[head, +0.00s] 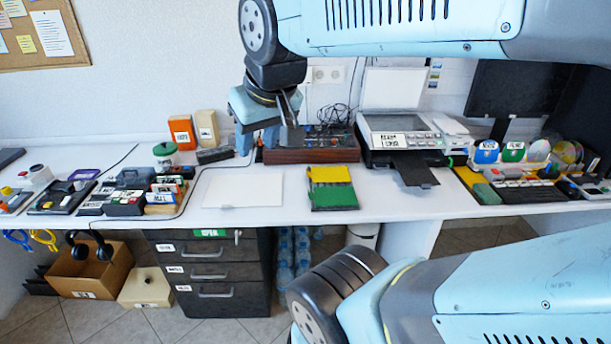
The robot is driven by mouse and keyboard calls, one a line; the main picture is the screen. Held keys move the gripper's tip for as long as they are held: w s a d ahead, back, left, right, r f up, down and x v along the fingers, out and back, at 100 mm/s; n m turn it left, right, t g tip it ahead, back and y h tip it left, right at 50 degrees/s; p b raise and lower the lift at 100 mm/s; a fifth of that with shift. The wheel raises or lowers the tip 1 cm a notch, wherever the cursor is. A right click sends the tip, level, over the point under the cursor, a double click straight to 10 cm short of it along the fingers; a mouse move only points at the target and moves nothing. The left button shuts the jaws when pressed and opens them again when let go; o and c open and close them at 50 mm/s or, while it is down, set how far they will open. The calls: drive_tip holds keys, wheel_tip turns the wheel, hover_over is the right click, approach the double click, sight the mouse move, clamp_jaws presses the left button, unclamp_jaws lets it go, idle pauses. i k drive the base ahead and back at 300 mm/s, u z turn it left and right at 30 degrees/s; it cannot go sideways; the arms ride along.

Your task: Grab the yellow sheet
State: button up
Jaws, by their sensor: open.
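My gripper (268,143) is open and hangs over the back of the desk, in front of the left part of the brown box. In the picture it is up and to the left of the yellow sheet and apart from it. The exact gap in depth is hard to tell.
A white board (241,188) lies left of the sheets. The brown box (310,156) stands behind them. A printer (403,124) with a black tray (414,170) is at right. A desk organiser (143,191) holds cards at left. The desk's front edge is close to the green sheet.

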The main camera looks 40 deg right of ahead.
sight(320, 174)
drive_tip(key=z, duration=0.2)
drive_tip(key=i, duration=0.9)
drive_tip(key=u, duration=0.1)
